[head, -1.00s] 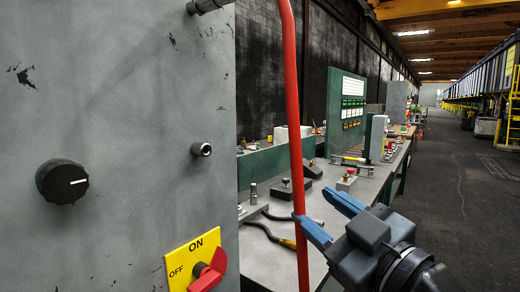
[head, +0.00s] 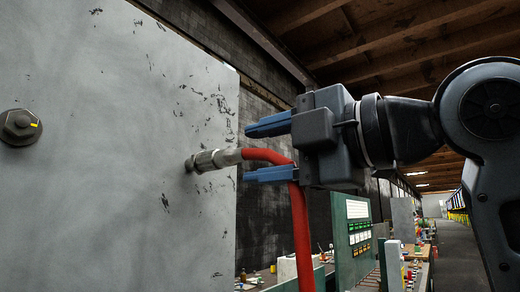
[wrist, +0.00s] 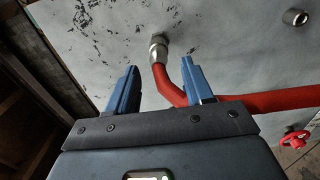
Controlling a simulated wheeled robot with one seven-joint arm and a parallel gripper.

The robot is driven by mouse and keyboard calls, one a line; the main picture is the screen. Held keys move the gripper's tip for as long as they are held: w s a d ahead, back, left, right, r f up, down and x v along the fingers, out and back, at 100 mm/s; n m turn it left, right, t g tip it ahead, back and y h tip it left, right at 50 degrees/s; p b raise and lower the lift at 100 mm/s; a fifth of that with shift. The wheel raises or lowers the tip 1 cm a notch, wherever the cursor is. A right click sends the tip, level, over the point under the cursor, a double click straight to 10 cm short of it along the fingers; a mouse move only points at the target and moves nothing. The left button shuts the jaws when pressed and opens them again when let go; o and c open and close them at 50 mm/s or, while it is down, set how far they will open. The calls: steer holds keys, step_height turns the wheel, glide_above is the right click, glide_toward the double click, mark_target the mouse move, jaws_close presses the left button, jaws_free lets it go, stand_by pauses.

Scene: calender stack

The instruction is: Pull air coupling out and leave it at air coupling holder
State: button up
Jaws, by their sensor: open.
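The air coupling (head: 210,160) is a grey metal fitting on the end of a red hose (head: 298,230). It sits in the grey panel (head: 120,190), and the hose bends down from it. My gripper (head: 247,152) is open and to the right of the coupling, its blue fingers above and below the hose bend. In the wrist view the coupling (wrist: 158,48) shows just beyond the two fingertips, and the hose passes behind the right finger. A small round metal fitting (wrist: 295,17) stands on the panel; I cannot tell whether it is the holder.
The wrist view shows a red switch handle (wrist: 294,138) at the right. A green control board (head: 354,235) and a cluttered bench stand behind.

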mark_target(222, 168)
steer(key=shift+w+a+r, duration=0.15)
steer(key=shift+a+r, duration=0.05)
steer(key=shift+a, duration=0.1)
steer(key=shift+x, duration=3.35)
steer(key=shift+c, duration=0.4)
jaws_close()
